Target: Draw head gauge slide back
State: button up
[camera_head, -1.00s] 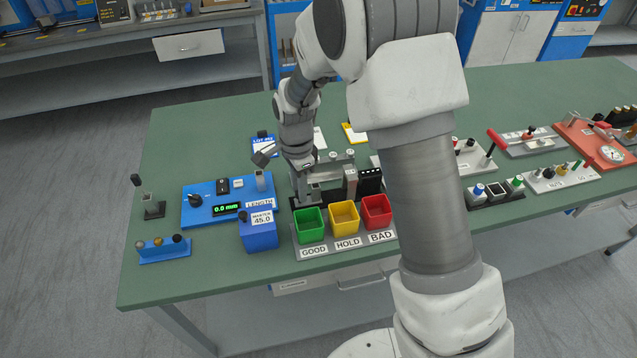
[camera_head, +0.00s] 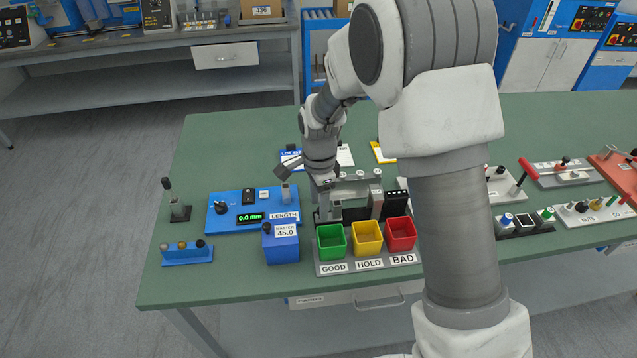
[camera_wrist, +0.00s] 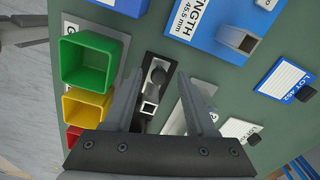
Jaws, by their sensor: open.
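A grey gauge frame (camera_head: 356,181) stands behind the coloured bins, partly hidden by my wrist. I take this for the head gauge slide, but no label shows. In the head view, my gripper (camera_head: 325,205) is low over the gauge's left end.
Green (camera_head: 331,241), yellow (camera_head: 367,238) and red (camera_head: 401,234) bins stand directly in front on a labelled tray. The blue LENGTH unit (camera_head: 228,222), reading 0.0 mm, and the blue MASTER block (camera_head: 284,250) are to the left.

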aim_at(318, 209)
notch_tip(318, 209, up, 17)
jog(key=p, duration=0.2)
dwell(0.5)
jog(key=s+d+r+n+t+p, duration=0.25)
jog(key=s+d+r+n, duration=0.35)
jog(key=s+d+r, duration=0.45)
jog(key=s+d+r+n+t, duration=0.2)
jog(key=s+d+n, duration=0.4)
jog(key=s, duration=0.5)
jog(key=shift+s+d+r+n+t+p, duration=0.2)
jog(key=shift+d+n+t+p, duration=0.1)
jog(key=shift+d+n+t, duration=0.2)
jog(key=shift+a, duration=0.2)
dwell(1.0)
